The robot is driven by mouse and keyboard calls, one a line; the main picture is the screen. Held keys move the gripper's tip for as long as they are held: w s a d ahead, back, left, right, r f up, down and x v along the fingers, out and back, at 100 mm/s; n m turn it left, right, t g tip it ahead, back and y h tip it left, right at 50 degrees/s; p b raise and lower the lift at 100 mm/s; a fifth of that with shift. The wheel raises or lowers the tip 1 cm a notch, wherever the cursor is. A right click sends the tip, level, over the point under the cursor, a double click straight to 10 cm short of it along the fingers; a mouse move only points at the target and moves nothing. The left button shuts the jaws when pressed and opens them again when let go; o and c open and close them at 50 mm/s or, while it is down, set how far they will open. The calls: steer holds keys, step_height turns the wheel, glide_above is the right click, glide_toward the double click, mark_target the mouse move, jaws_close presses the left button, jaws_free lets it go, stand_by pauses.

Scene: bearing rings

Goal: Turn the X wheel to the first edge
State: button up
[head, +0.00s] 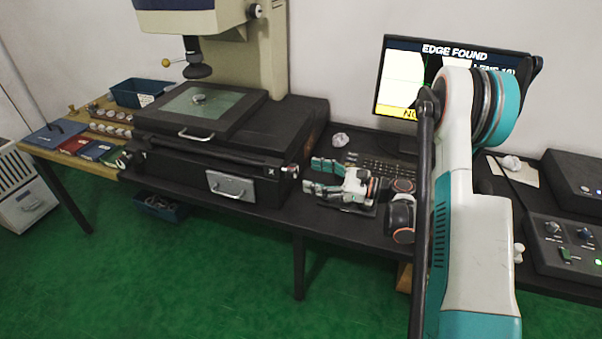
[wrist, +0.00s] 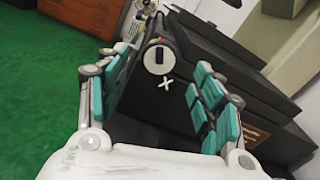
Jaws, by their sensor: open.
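The X wheel (wrist: 159,57) is a pale round knob with a dark slot-like grip, above a white X on the black stage base in the wrist view. In the head view the X wheel (head: 291,171) shows small at the right end of the base. My gripper (head: 312,175) is open and empty, its fingers pointing left at the wheel with a gap between. In the wrist view the wheel lies between and beyond the open fingers. A bearing ring (head: 199,99) lies on the glass stage (head: 222,112). The monitor (head: 400,75) reads EDGE FOUND; my arm hides part of it.
A keyboard (head: 372,165) and a crumpled paper ball (head: 340,139) lie behind my gripper on the dark bench. A control box (head: 570,245) is at the right. Ring trays and a blue bin (head: 140,92) stand at the left.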

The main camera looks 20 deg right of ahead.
steer(key=v, duration=0.5)
steer(key=shift+s+d, duration=0.15)
